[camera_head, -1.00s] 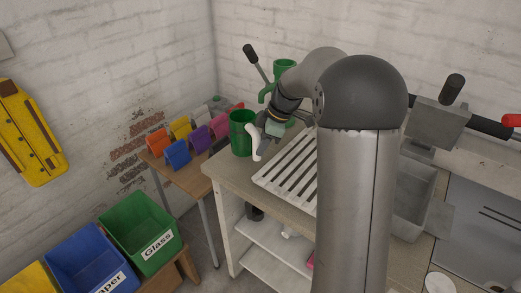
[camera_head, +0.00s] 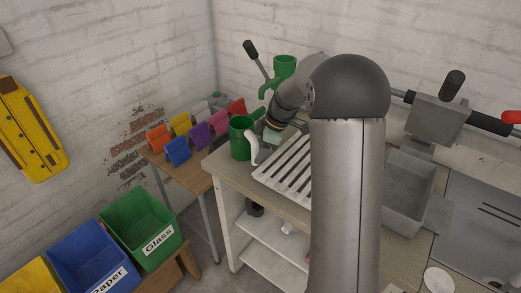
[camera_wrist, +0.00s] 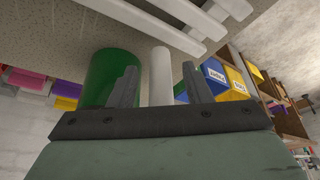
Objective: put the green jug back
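The green jug (camera_head: 240,139) stands upright at the left end of the worktop, beside the white slatted rack. Its white handle (camera_head: 253,147) faces right, toward my gripper (camera_head: 264,146). In the wrist view my gripper (camera_wrist: 158,68) is open, with the white handle (camera_wrist: 161,82) between its two dark fingers and a visible gap on each side. The green jug body (camera_wrist: 101,76) is left of the handle there, partly hidden behind the left finger. My forearm hides part of the worktop behind the jug.
The white slatted rack (camera_head: 284,170) lies right of the jug. A green spouted fixture with a black-knobbed lever (camera_head: 284,71) stands behind. Coloured holders (camera_head: 178,151) sit on a low table at left. A grey basin (camera_head: 405,185) is right of my arm.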

